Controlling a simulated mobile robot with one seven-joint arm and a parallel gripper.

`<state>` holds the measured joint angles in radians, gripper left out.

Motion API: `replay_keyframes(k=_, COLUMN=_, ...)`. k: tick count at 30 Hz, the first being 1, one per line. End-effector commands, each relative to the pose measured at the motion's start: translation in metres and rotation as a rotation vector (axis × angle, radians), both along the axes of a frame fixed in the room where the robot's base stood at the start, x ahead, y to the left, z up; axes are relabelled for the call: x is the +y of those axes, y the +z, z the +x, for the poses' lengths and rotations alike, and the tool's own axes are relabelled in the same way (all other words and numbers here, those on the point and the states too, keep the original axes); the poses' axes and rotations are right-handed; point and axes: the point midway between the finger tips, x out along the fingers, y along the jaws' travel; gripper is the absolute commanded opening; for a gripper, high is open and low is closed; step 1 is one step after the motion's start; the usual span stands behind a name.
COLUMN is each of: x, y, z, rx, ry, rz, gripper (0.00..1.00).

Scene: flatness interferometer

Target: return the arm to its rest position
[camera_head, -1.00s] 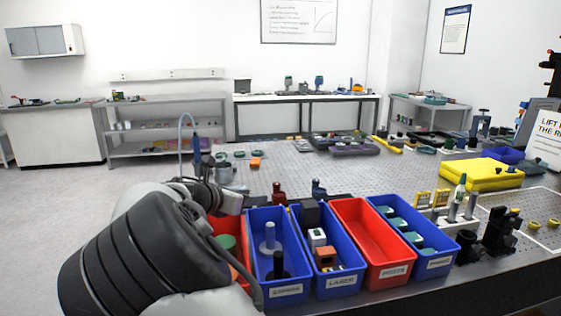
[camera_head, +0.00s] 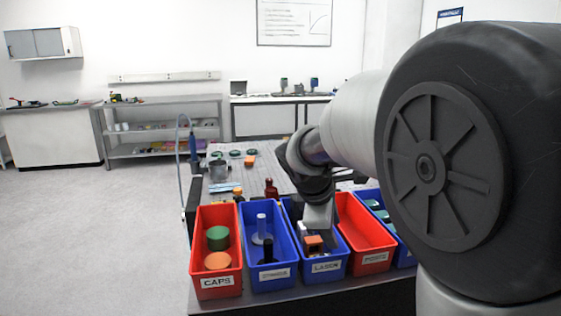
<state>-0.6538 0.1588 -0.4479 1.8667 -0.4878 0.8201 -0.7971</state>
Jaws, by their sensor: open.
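My arm fills the right side of the view, its large dark joint close to the camera. The forearm reaches left to a dark wrist, and my gripper (camera_head: 317,222) hangs below it, over the rear part of the blue bin (camera_head: 327,268) labelled LASER. The pale hand shows, but the fingertips are hard to make out. I see nothing held in it. The bin holds a small orange-topped item (camera_head: 314,243) and a white item beside it, partly hidden.
A red CAPS bin (camera_head: 217,283) with green and orange caps, a blue bin (camera_head: 270,272) with post-like parts and a red bin (camera_head: 369,258) line the bench's front edge. My arm hides the bench's right side. Open floor lies left.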

Motion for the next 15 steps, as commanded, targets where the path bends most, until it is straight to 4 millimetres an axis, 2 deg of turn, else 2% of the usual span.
replay_keyframes(k=1, x=-0.013, y=0.007, z=-0.023, rx=-0.018, ry=-0.095, rz=0.099, gripper=0.40)
replay_keyframes(k=3, x=-0.022, y=0.014, z=-0.056, rx=-0.041, ry=-0.231, rz=0.231, gripper=0.40)
replay_keyframes(k=9, x=-0.032, y=0.030, z=-0.152, rx=-0.118, ry=-0.608, rz=0.558, gripper=0.40)
replay_keyframes(k=15, x=-0.030, y=0.030, z=-0.212, rx=-0.181, ry=-0.854, rz=0.731, gripper=0.40)
